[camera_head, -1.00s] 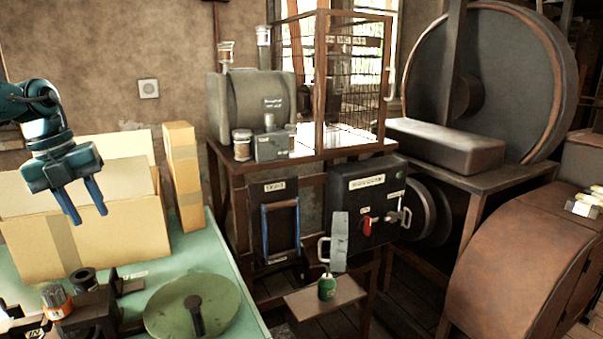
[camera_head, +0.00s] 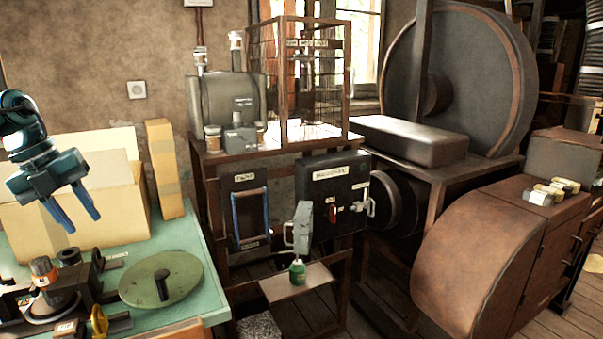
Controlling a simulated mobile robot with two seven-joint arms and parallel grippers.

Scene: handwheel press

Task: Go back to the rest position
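My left gripper (camera_head: 75,215) hangs at the left of the head view, in front of the open cardboard box (camera_head: 65,215). Its two blue fingers point down and are apart, with nothing between them. It is above the green workbench (camera_head: 215,290) and touches nothing that I can see. The green handwheel (camera_head: 185,277) with its dark upright handle lies on the bench, to the right of and below the gripper. My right gripper is not in view.
A tall carton (camera_head: 163,170) stands beside the box. A dark control box (camera_head: 325,175) with a red switch is at the centre, above a small shelf (camera_head: 280,286) with a green bottle (camera_head: 297,272). A rusty cabinet (camera_head: 465,250) stands at right. Wooden floor shows between.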

